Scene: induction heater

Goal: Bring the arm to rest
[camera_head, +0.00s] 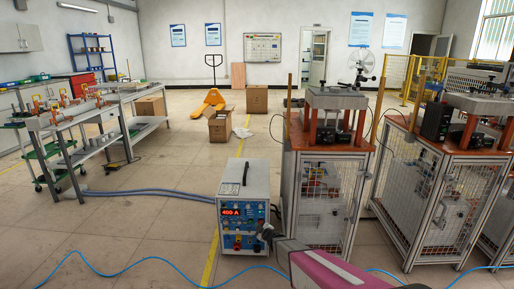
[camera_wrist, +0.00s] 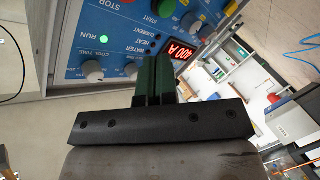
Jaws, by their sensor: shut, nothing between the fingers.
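The induction heater (camera_head: 245,182) is a white box with a blue front panel, standing at the lower middle of the head view. Its red display (camera_head: 230,211) reads 400 A. My gripper (camera_head: 266,233) is in front of the panel's right side in the head view, partly dark against it. In the wrist view my gripper (camera_wrist: 153,75) has its dark green fingers together with nothing between them. The blue panel (camera_wrist: 110,45) fills the upper left there, with several knobs and a lit green RUN lamp (camera_wrist: 103,40). Whether the fingertips touch the panel cannot be told.
Caged metal stands (camera_head: 325,195) with orange tops are close on the right. A workbench (camera_head: 90,125) with trays is at the left. Blue hoses (camera_head: 165,193) and a blue cable (camera_head: 120,272) cross the floor. Open floor (camera_head: 150,160) lies behind the heater's left.

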